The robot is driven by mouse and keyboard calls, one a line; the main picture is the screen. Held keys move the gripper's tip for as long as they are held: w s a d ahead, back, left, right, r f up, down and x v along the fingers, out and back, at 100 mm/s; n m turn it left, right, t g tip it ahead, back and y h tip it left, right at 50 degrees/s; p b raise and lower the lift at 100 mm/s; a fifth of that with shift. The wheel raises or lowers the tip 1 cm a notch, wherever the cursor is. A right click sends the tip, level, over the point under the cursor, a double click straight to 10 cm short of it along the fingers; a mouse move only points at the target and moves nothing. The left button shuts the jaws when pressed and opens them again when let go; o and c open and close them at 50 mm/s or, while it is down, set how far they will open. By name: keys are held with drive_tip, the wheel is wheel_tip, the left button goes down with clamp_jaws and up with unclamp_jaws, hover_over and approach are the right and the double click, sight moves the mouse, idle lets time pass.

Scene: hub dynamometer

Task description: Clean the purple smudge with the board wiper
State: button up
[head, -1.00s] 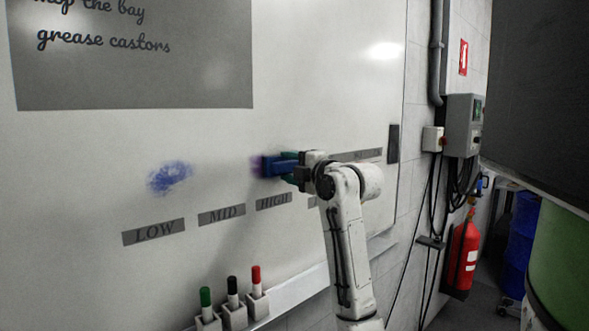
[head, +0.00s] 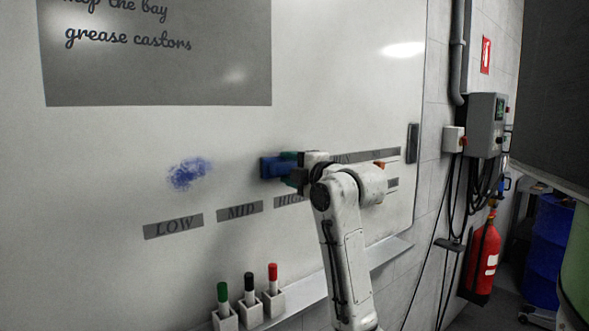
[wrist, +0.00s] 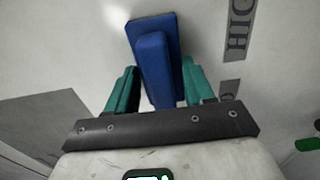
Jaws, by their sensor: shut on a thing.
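My gripper (head: 288,170) is shut on the blue board wiper (head: 273,167) in front of the whiteboard, above the HIGH label. In the wrist view the wiper (wrist: 156,60) stands between the green fingers, its wide pad toward the board. It looks at or very near the board; I cannot tell if it touches. No purple mark shows beside the wiper now; the board behind the pad is hidden. A blue smudge (head: 188,173) sits on the board to the left, above LOW and MID, clear of the wiper.
The whiteboard (head: 120,140) carries a grey note panel (head: 160,75) at upper left and a row of grey labels. Green, black and red markers (head: 248,284) stand in holders on the ledge below. A dark block (head: 412,158) is at the board's right edge.

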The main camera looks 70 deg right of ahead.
sight(280, 168)
drive_tip(key=shift+w+a, duration=0.5)
drive_tip(key=shift+a, duration=0.2)
drive_tip(key=shift+w+a, duration=0.45)
drive_tip(key=shift+a, duration=0.2)
drive_tip(key=shift+r, duration=0.25)
drive_tip(key=s+d, duration=0.5)
drive_tip(key=d, duration=0.3)
drive_tip(key=shift+s+d+b, duration=0.25)
drive_tip(key=shift+d+b, duration=0.15)
drive_tip(key=shift+b, duration=0.05)
drive_tip(key=shift+w+a, duration=0.65)
drive_tip(key=shift+a, duration=0.3)
drive_tip(key=shift+w+a, duration=0.65)
drive_tip(key=shift+a, duration=0.25)
drive_tip(key=shift+w+a+b, duration=0.1)
drive_tip(key=shift+w+a, duration=0.35)
drive_tip(key=shift+a, duration=0.45)
drive_tip(key=shift+w+a+b, duration=0.1)
drive_tip(key=shift+w+a, duration=0.4)
drive_tip(key=shift+a, duration=0.35)
drive_tip(key=shift+w+a+b, duration=0.1)
drive_tip(key=shift+w+a, duration=0.35)
drive_tip(key=shift+a, duration=0.45)
drive_tip(key=shift+s, duration=0.15)
